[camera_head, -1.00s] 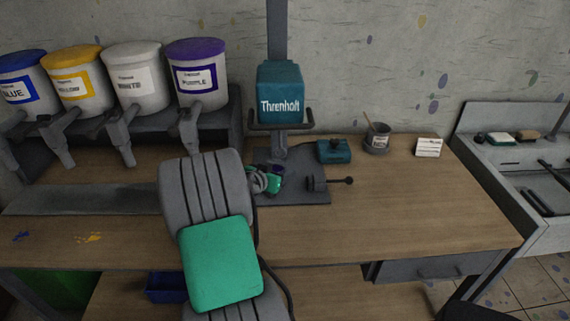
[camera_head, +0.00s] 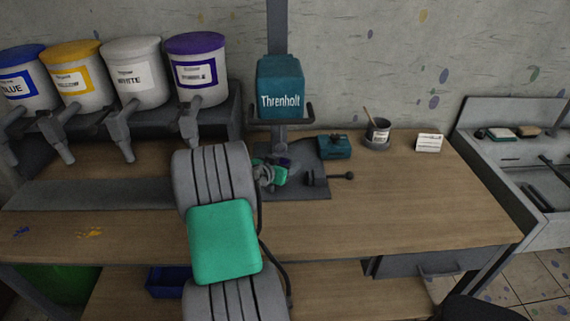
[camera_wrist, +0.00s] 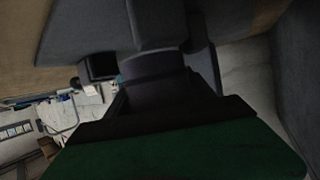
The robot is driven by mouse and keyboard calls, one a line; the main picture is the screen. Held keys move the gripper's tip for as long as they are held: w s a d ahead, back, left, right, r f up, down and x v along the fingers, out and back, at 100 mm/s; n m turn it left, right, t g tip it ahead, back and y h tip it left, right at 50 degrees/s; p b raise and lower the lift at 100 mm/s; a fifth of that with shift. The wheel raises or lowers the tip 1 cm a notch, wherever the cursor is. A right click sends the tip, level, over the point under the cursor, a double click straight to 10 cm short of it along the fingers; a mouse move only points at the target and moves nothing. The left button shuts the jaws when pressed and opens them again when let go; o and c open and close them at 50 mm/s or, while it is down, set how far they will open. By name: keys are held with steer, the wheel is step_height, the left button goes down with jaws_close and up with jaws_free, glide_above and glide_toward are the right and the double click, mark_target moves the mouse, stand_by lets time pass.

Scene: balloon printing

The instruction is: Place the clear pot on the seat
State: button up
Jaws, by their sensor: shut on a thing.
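My gripper (camera_head: 268,174) is low over the dark plate (camera_head: 312,187) under the teal Threnholt press (camera_head: 281,90). It is shut on a small dark, purplish round thing (camera_wrist: 150,66). My arm and hand hide most of it, and I cannot tell if it touches the plate. I see no readable clear label on it. A small dark pot (camera_head: 379,133) with a pale label and a stick in it stands on a round grey base (camera_head: 375,145) right of the press. I cannot tell which part is the seat.
A teal box (camera_head: 334,146) and a dark knobbed lever (camera_head: 328,178) lie right of my gripper. A white labelled block (camera_head: 429,144) is further right. Several colour tubs, such as the white one (camera_head: 137,75), stand at left. The bench's right front is clear.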

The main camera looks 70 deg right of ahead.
steer(key=o, duration=1.8)
steer(key=shift+r, duration=0.1)
